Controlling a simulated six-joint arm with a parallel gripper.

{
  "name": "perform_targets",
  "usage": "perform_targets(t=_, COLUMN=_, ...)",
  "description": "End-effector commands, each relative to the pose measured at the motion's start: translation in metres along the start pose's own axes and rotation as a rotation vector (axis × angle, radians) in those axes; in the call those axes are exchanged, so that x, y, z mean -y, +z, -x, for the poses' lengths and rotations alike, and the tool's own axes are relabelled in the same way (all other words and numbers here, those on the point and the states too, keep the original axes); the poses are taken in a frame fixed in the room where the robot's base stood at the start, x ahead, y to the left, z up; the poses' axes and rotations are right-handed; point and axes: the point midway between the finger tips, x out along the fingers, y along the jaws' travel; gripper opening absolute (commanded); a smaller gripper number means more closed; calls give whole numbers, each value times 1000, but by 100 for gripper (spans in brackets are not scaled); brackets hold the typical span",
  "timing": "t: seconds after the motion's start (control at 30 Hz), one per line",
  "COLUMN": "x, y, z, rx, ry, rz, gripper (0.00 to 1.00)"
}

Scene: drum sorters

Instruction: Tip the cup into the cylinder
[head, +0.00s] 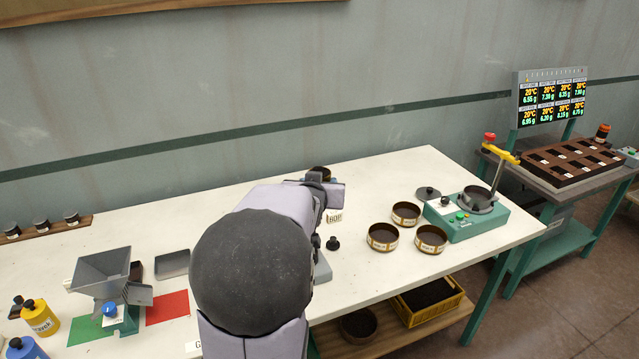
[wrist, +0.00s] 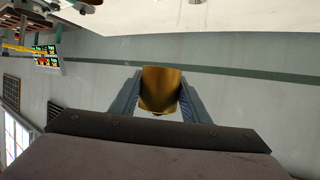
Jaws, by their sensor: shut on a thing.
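A brass-coloured cup (wrist: 160,92) is held between the two grey fingers of my gripper (wrist: 161,84) in the wrist view. The wrist view is turned over, with the table at its top edge, and what the cup contains does not show. In the head view my arm covers the middle of the table, and its wrist end is above the back part. A dark round rim (head: 322,171) shows just behind it; I cannot tell whether it is the cup. I cannot make out the cylinder in either view; my arm may hide it.
Several round sieves (head: 383,237) and a green-based machine (head: 466,217) stand on the right of the white table (head: 420,175). A grey hopper (head: 102,270), a metal tray (head: 172,264) and yellow bottles (head: 40,318) are at the left. A small black knob (head: 333,243) stands beside my arm.

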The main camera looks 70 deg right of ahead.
Motion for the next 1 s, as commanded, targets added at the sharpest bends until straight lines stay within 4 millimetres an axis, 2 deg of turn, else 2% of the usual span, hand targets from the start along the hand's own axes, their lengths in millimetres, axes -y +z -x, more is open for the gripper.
perform_targets(t=1.0, x=0, y=16, z=-7, rx=-1, ry=0, rz=0, gripper=18)
